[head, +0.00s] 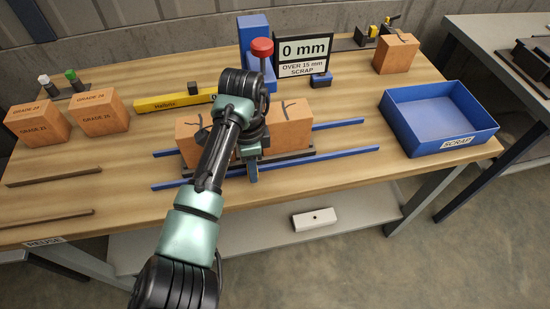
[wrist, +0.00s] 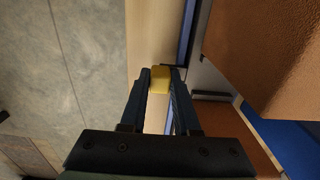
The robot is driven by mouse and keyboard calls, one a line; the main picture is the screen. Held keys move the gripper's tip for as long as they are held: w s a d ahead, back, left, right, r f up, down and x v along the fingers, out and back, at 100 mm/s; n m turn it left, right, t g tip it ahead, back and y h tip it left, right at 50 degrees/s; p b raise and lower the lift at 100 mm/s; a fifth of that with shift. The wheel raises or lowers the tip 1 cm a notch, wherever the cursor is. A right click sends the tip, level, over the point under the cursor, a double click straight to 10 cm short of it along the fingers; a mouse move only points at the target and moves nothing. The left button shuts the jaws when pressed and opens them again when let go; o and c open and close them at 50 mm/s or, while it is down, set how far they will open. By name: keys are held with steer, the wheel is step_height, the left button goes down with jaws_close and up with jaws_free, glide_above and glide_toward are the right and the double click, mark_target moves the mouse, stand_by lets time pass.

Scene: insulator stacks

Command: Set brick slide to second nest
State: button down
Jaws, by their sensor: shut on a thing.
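The brick slide (head: 295,157) is a dark plate on two blue rails (head: 340,152) in the middle of the table. Two orange bricks stand on it, a left brick (head: 187,142) and a right brick (head: 291,127), each with dark crack-like marks. My gripper (head: 252,178) is at the slide's front edge, between the bricks. In the wrist view its fingers (wrist: 160,80) are shut on a small yellow block (wrist: 160,74), which looks like the slide's handle. My arm hides the middle of the slide, and the nests cannot be made out.
A blue post with a red knob (head: 262,47) stands behind the slide, beside a sign reading 0 mm (head: 303,53). A blue scrap tray (head: 437,117) is at right. Grade-marked bricks (head: 103,112) stand at left. The rails extend clear to the right.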

steer(key=shift+s+a+p, duration=0.15)
steer(key=shift+s+a, duration=0.05)
steer(key=shift+a, duration=0.55)
steer(key=shift+s+a+p, duration=0.15)
steer(key=shift+s+a, duration=0.05)
steer(key=shift+a, duration=0.55)
steer(key=shift+s+a+p, duration=0.15)
steer(key=shift+s+a, duration=0.05)
steer(key=shift+a, duration=0.55)
steer(key=c, duration=0.6)
jaws_free()
steer(key=shift+a, duration=0.15)
steer(key=shift+c, duration=0.2)
steer(key=shift+r, duration=0.2)
step_height(320, 180, up, 13)
steer(key=p, duration=0.2)
steer(key=shift+f, duration=0.2)
